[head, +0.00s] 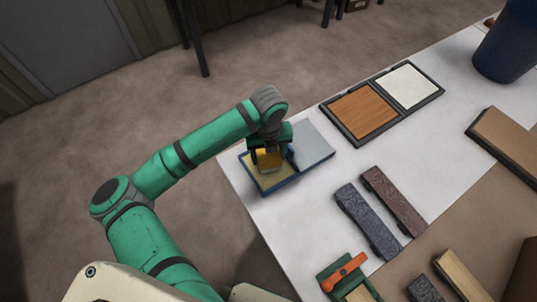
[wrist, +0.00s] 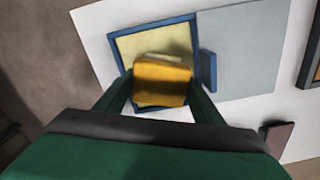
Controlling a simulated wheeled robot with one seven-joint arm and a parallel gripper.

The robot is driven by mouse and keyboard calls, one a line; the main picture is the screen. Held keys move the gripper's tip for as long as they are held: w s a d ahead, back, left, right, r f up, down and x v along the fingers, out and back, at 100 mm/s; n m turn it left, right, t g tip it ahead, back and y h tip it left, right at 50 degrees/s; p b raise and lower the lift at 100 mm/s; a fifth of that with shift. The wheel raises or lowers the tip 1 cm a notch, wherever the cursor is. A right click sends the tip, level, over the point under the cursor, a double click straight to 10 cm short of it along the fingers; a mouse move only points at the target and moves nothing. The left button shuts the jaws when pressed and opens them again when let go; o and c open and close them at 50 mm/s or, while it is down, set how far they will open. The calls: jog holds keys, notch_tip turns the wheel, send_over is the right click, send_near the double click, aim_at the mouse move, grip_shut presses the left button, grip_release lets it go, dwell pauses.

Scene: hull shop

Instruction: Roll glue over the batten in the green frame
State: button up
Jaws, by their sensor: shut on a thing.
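My gripper (head: 268,150) is shut on a yellow-orange roller (wrist: 162,82), held between the two fingers in the wrist view. The roller (head: 268,160) is over the blue-rimmed tray (head: 279,187), which has a pale yellow glue surface (wrist: 150,42). I cannot tell whether the roller touches the glue. The green frame (head: 333,272) is at the bottom of the head view, with an orange lever (head: 343,271) across it. A pale batten (head: 359,294) shows in it, partly cut off by the picture edge.
A grey plate (head: 312,142) lies beside the tray. A dark double frame (head: 383,103) with brown and white panels is behind. Two dark blocks (head: 366,219) (head: 394,200) stand mid-table. Another pale batten (head: 462,275) is lower right. A blue bin (head: 506,48) stands far right.

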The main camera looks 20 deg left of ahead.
aim_at(269, 155)
jog(key=shift+r, duration=3.45)
